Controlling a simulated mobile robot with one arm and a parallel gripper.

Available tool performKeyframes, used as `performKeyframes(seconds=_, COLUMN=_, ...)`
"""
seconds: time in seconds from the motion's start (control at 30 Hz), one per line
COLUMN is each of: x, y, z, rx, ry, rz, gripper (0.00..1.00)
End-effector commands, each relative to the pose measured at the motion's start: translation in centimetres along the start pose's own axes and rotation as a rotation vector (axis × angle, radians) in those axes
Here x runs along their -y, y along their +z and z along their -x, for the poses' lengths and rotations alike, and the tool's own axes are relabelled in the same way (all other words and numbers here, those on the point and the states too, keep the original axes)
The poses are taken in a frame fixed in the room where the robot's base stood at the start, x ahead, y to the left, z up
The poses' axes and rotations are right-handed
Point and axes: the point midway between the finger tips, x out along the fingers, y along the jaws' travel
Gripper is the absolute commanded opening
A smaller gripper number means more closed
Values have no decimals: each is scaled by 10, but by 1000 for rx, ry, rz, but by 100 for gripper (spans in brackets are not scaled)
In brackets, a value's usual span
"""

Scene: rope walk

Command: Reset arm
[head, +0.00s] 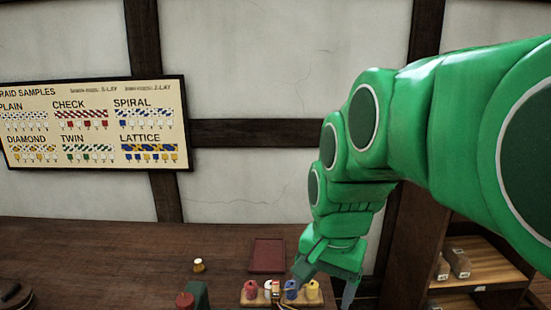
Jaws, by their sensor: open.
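My green arm comes in from the right edge and bends down over the wooden table (110,250). My gripper (326,284) is at its lower end, fingers apart and pointing down. It is close to the right end of a wooden rack (247,302) in the picture; I cannot tell the height between them. The rack holds several spools, among them a red one (251,289), a blue one (291,289) and a yellow one (312,290). I see nothing held between the fingers.
A dark red tray or mat (268,254) lies behind the rack. A red spool (185,300) is beside a green part at the front edge. Shelves (475,268) stand right; a braid chart (95,122) hangs left.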

Motion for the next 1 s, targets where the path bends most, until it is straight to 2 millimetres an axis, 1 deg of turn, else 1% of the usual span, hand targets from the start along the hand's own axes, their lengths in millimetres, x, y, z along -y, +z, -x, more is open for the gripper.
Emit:
performKeyframes(seconds=0.03, x=-18, y=11, z=-9, rx=18, ry=20, rz=38, gripper=78)
performKeyframes(seconds=0.1, x=-42, y=28, z=-22, rx=49, ry=45, rz=105, gripper=78)
performKeyframes(seconds=0.17, x=-61, y=42, z=-32, rx=75, ry=63, rz=164, gripper=78)
performKeyframes(seconds=0.2, x=-74, y=53, z=-40, rx=97, ry=76, rz=203, gripper=78)
performKeyframes(seconds=0.3, x=-102, y=77, z=-55, rx=141, ry=96, rz=294, gripper=78)
performKeyframes(seconds=0.4, x=-122, y=98, z=-67, rx=181, ry=108, rz=368, gripper=78)
performKeyframes(seconds=0.5, x=-135, y=112, z=-76, rx=212, ry=114, rz=420, gripper=78)
performKeyframes(seconds=0.6, x=-142, y=120, z=-80, rx=225, ry=116, rz=447, gripper=78)
performKeyframes(seconds=1.0, x=-143, y=121, z=-80, rx=228, ry=116, rz=456, gripper=78)
